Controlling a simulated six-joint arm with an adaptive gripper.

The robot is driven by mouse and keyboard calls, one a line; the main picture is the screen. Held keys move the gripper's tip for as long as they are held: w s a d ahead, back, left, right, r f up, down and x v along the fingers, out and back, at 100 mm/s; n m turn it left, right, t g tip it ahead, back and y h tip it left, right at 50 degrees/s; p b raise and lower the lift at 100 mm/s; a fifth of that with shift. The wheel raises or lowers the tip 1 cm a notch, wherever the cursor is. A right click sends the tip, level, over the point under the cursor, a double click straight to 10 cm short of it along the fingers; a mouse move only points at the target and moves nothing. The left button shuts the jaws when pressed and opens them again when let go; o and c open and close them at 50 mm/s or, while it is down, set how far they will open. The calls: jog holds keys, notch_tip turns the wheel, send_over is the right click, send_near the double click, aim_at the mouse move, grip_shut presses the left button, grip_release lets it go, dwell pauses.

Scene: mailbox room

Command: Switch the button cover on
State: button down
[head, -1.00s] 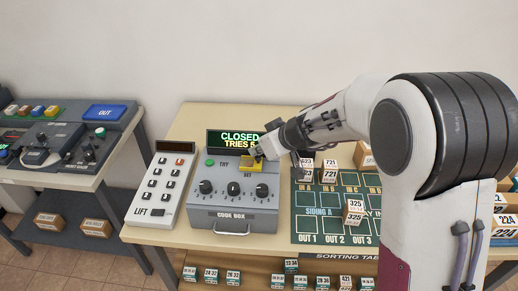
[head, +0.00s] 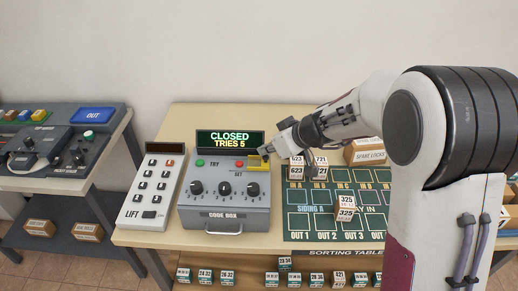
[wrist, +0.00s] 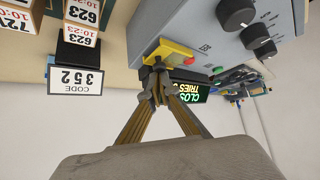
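The grey code box (head: 225,216) stands on the table with its display reading CLOSED, TRIES 5. The yellow button cover (head: 258,163) is at the top right of its panel, to the right of the red button (head: 239,164), which is exposed. In the wrist view the yellow cover (wrist: 171,51) lies beside the red button (wrist: 189,60). My gripper (head: 265,153) is at the cover's right and rear side. In the wrist view its fingertips (wrist: 158,88) are together, close to the cover's edge; whether they touch it is unclear.
A lift keypad (head: 150,190) stands left of the box. A green sorting mat (head: 300,222) with numbered blocks (head: 345,208) lies to the right. A code 352 card (wrist: 76,80) shows in the wrist view. A wall stands behind.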

jog(key=shift+s+d+f, duration=0.1)
jog(key=shift+d, duration=0.05)
jog(key=v, duration=1)
dwell(0.5)
jog(key=shift+m, duration=0.3)
dwell(0.4)
jog(key=s+d+f+m+g+h, duration=0.1)
jog(key=s+d+f+m+g, duration=0.15)
jog(key=s+m, duration=0.65)
jog(key=s+d+r+h, duration=0.1)
jog(key=s+d+r, duration=0.1)
jog(key=s, duration=0.5)
jog(key=s+d+r+t+h, duration=0.1)
jog(key=s+d, duration=0.3)
jog(key=s, duration=0.4)
jog(key=s+d+r+t+h, duration=0.1)
jog(key=s+d+r+h, duration=0.2)
jog(key=s, duration=0.5)
jog(key=shift+d+n, duration=0.3)
jog(key=shift+d, duration=0.05)
